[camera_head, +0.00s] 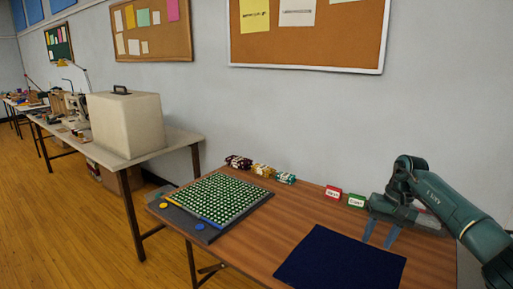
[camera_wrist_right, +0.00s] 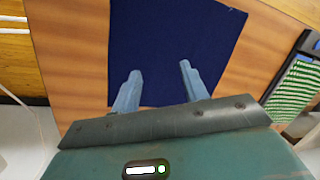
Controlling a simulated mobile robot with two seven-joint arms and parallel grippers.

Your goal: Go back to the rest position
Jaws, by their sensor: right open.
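My right gripper (camera_head: 381,232) is open and empty. It hangs over the right part of the wooden table, by the far right edge of the dark blue cloth (camera_head: 340,262). In the right wrist view its two blue-grey fingers (camera_wrist_right: 158,88) stand apart, with the cloth (camera_wrist_right: 175,45) beyond them and nothing between them. My left gripper does not show.
A grey tray with a green-and-white dotted grid (camera_head: 222,197) lies on the table's left. Small bundles (camera_head: 262,170) and red (camera_head: 333,192) and green (camera_head: 357,200) labels line the back. A white case (camera_head: 126,122) stands on another table. Bare wood (camera_head: 290,215) lies between tray and cloth.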

